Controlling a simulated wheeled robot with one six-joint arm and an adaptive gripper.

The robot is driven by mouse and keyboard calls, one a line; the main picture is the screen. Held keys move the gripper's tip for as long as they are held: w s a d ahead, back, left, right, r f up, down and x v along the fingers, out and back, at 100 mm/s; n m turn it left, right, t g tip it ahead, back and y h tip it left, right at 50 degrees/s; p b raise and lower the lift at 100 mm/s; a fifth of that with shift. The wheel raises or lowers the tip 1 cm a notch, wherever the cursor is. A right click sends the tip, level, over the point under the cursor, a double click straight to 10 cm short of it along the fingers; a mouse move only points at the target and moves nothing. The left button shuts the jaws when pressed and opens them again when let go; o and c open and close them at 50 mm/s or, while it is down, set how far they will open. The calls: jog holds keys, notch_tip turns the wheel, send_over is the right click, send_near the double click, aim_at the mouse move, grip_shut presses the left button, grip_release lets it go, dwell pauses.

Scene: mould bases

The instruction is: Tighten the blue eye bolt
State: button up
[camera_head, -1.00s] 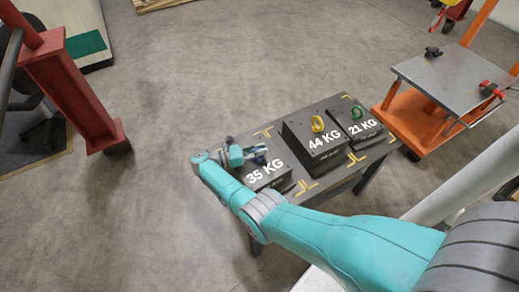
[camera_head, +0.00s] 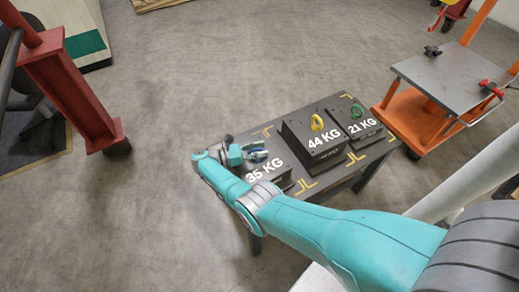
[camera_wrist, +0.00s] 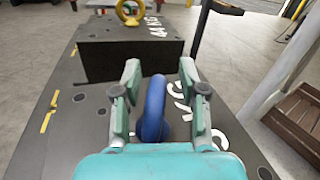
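The blue eye bolt (camera_wrist: 153,110) stands on the 35 KG block (camera_head: 278,176), its ring upright between the fingers of my gripper (camera_wrist: 160,95). The fingers are apart, one on each side of the ring, with a visible gap at least on the right side. The bolt's shank and seat are hidden behind my wrist in the wrist view. In the head view my gripper (camera_head: 258,153) is low over the 35 KG block, and little of the blue ring shows.
A 44 KG block (camera_head: 315,145) with a yellow eye bolt (camera_head: 317,122) and a 21 KG block (camera_head: 357,123) with a green eye bolt (camera_head: 357,110) share the dark table (camera_head: 270,133). An orange cart (camera_head: 415,115) stands right. A red frame (camera_head: 75,85) stands left.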

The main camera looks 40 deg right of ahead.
jog(key=shift+r, duration=0.15)
jog(key=shift+r, duration=4.85)
